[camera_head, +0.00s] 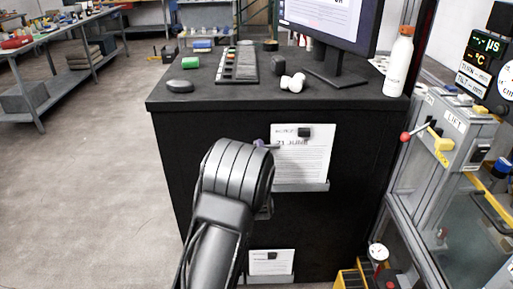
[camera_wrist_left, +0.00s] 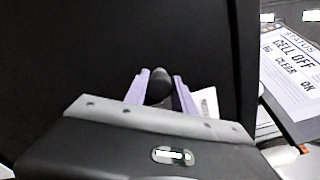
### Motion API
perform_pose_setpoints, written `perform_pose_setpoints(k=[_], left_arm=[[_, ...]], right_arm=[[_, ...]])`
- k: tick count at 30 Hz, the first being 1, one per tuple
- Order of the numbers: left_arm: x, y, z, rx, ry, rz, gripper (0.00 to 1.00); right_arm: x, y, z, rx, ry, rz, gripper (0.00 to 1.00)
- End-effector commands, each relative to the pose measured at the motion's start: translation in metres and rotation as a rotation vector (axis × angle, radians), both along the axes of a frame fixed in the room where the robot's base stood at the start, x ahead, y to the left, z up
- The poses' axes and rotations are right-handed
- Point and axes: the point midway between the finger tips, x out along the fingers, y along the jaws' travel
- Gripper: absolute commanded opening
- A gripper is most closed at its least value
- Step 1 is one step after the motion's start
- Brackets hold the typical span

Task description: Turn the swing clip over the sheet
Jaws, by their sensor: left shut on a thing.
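A white sheet (camera_head: 303,160) headed "21 JUNE" stands against the dark front of the cabinet, its lower edge in a grey ledge (camera_head: 302,187). A small black block (camera_head: 304,132) sits at its top. A thin grey bar (camera_head: 273,147), apparently part of the swing clip, reaches from my fingers to the sheet's left edge. My left gripper (camera_head: 258,143) is mostly hidden behind my wrist. In the left wrist view my left gripper (camera_wrist_left: 161,84) has its purple fingers around a dark rounded knob (camera_wrist_left: 160,86). A white sliver of the sheet (camera_wrist_left: 208,102) shows beside the right finger.
A lower sheet (camera_head: 271,262) is on the same front. A machine with a red-knobbed lever (camera_head: 405,136) stands right.

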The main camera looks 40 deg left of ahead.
Motion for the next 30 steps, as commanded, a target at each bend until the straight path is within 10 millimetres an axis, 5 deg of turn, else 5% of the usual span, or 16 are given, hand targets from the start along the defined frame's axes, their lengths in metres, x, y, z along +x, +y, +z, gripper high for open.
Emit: perform_pose_setpoints(k=[15,16,23,30], left_arm=[[-0.0001,-0.0002,-0.0014,0.021,0.020,-0.001,0.00],[0.0000,-0.0003,-0.0013,0.021,0.020,-0.001,0.32],[0.0000,-0.0001,-0.0008,0.021,0.018,0.000,0.51],[-0.0001,-0.0001,-0.0004,0.021,0.016,0.000,0.52]], right_arm=[[-0.0001,0.0000,0.0022,0.000,0.000,0.000,0.36],[-0.0001,0.0000,0.0022,0.000,0.000,0.000,0.36],[-0.0001,0.0000,0.0022,0.000,0.000,0.000,0.36],[0.0000,0.0000,0.0022,0.000,0.000,0.000,0.36]])
